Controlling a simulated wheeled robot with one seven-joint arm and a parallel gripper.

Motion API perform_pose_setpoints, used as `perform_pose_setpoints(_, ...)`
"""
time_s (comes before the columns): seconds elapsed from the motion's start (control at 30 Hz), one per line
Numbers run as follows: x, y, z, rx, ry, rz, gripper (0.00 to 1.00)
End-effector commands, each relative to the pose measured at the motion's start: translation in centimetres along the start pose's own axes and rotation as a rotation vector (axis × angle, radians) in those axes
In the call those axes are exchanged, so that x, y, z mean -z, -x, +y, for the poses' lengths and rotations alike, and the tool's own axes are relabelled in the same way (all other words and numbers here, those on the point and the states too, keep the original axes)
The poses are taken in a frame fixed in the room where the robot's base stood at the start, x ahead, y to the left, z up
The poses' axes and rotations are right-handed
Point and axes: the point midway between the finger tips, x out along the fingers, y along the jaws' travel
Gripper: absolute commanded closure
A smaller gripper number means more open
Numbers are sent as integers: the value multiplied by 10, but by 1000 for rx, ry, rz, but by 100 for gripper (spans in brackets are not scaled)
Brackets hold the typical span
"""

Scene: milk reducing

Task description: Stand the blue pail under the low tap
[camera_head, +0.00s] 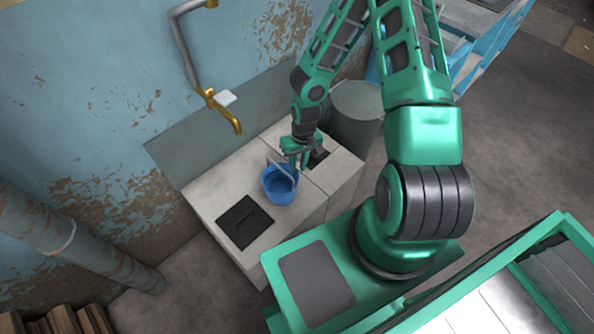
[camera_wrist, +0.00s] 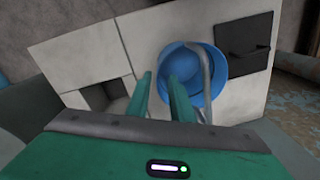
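The blue pail (camera_head: 279,188) stands upright on a pale tiled block (camera_head: 225,188), a little right of and below the low tap in the head view. The brass low tap (camera_head: 222,112) juts from the wall with its spout turned down. My gripper (camera_head: 301,160) is just to the right of the pail, close to its rim. In the wrist view my gripper (camera_wrist: 160,80) has its two fingers apart with nothing seen between them. The pail (camera_wrist: 195,72) lies behind and right of the right finger, and its grey bail handle (camera_wrist: 206,72) runs outside that finger.
A dark hatch (camera_head: 244,222) lies in the block's top, left of the pail. A dark square opening (camera_head: 319,156) is in the block near my gripper. A grey drum (camera_head: 357,101) stands behind. A rusty pipe (camera_head: 75,243) runs at the left.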

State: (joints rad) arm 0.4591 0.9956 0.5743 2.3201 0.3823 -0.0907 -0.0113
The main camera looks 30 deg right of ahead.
Motion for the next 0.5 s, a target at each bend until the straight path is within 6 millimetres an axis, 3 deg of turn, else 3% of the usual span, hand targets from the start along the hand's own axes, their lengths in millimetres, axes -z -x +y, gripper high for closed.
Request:
perform_pose_setpoints(0.2,1,34,1,-1,-1,3,79)
perform_pose_setpoints(0.5,0,63,0,0,-1,1,79)
